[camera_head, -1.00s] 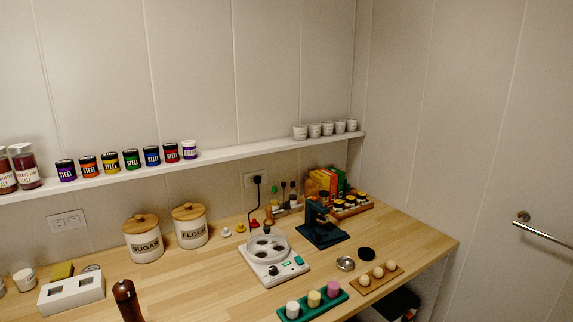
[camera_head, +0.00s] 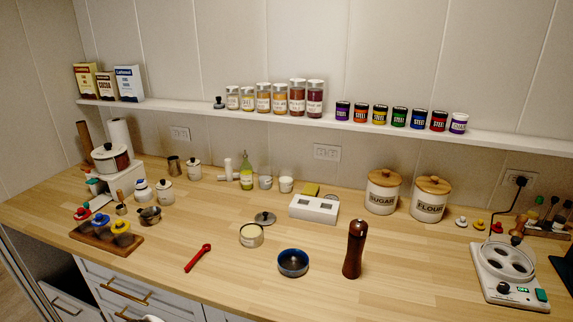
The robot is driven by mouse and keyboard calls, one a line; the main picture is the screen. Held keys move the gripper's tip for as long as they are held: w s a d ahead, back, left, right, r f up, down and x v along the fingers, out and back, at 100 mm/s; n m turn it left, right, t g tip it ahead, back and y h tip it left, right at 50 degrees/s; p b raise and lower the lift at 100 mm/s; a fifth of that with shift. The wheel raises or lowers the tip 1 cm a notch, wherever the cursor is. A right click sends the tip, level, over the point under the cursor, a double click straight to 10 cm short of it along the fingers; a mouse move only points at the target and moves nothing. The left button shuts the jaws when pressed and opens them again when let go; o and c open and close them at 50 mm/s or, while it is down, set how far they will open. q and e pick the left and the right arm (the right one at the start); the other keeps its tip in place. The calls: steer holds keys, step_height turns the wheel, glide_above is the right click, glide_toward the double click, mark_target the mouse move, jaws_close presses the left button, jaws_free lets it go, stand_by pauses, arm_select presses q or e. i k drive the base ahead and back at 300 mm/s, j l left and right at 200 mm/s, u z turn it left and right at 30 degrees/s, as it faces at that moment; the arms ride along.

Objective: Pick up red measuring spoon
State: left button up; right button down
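The red measuring spoon (camera_head: 198,258) lies flat on the wooden counter (camera_head: 225,285), left of the middle and close to the front edge. It lies at a slant, with its round end toward the back right. Nothing touches it. Neither of my grippers can be made out in the head view. A small pale shape shows at the bottom edge, left of the middle, too cut off to identify.
A cream tin (camera_head: 251,236) and a blue bowl (camera_head: 293,263) stand right of the spoon, with a brown pepper mill (camera_head: 355,250) farther right. A wooden rack with colored-lidded jars (camera_head: 107,238) stands left. Counter around the spoon is clear.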

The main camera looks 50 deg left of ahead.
mark_target(207, 247)
steer(key=u, duration=2.2)
